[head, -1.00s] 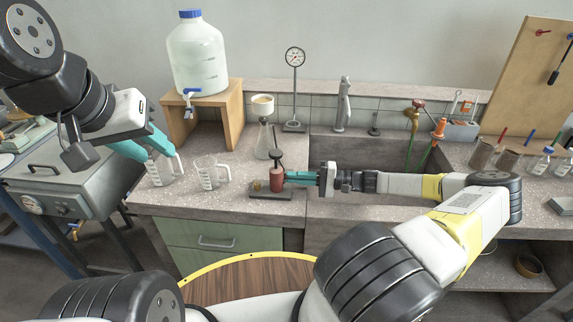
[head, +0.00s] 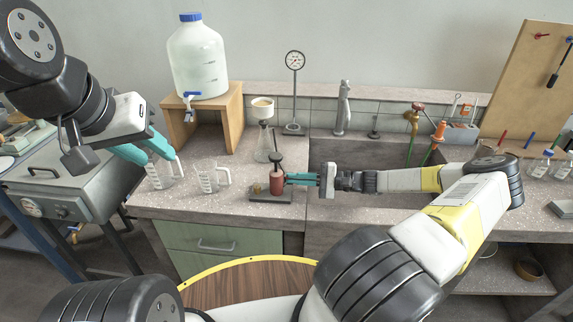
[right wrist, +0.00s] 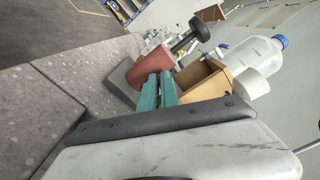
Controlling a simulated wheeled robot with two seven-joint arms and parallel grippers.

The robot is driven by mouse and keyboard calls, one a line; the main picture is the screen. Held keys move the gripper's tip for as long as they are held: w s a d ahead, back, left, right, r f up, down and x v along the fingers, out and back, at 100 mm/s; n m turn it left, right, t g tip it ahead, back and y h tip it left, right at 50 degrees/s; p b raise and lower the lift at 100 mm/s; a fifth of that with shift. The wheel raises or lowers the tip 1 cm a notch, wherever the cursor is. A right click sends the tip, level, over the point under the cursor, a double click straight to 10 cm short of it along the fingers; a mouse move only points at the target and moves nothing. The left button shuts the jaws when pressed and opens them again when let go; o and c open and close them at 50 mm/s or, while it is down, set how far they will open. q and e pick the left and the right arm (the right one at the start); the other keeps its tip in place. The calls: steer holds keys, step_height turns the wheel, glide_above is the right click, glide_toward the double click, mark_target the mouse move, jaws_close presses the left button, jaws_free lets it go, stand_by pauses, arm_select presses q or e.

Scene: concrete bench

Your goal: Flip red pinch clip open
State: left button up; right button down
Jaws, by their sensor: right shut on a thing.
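A dark red cylinder (head: 277,185) with a black rod and knob stands upright on a grey base plate (head: 285,197) at the counter's front, left of the sink. It also shows in the right wrist view (right wrist: 150,67). My right gripper (head: 289,179) reaches in from the right. Its teal fingers (right wrist: 158,80) are close together at the cylinder's side, shut on it. What lies between the fingertips is mostly hidden, and I cannot make out a separate clip there. My left gripper (head: 157,157) is open, by a glass beaker (head: 161,176); I cannot tell whether they touch.
A second beaker (head: 207,177) and a flask with a funnel (head: 264,140) stand left of and behind the cylinder. A large bottle (head: 197,60) sits on a wooden stand (head: 232,115). The sink (head: 375,155) holds a green hose with an orange fitting (head: 440,130).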

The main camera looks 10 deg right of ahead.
steer(key=c, duration=1.9)
jaws_free()
steer(key=shift+d, duration=0.1)
steer(key=v, duration=0.7)
steer(key=shift+s+d, duration=0.1)
steer(key=shift+d, duration=0.3)
steer(key=s+a+r+n+g+h, duration=0.6)
steer(key=s+a+r+g+h, duration=0.15)
steer(key=r+h, duration=0.25)
steer(key=s+r+n+t+h, duration=0.1)
steer(key=s+r+t, duration=0.2)
steer(key=r, duration=0.4)
steer(key=s+a+r+n+t+h, duration=0.1)
steer(key=s+r+t+h, duration=0.1)
steer(key=s+r, duration=0.4)
steer(key=s+a+r+n+t+h, duration=0.1)
steer(key=s+r+t+h, duration=0.1)
steer(key=s+r, duration=0.3)
step_height(320, 180, up, 3)
steer(key=shift+s+a+f+t, duration=0.1)
steer(key=shift+s+a+t, duration=0.1)
steer(key=shift+t, duration=0.65)
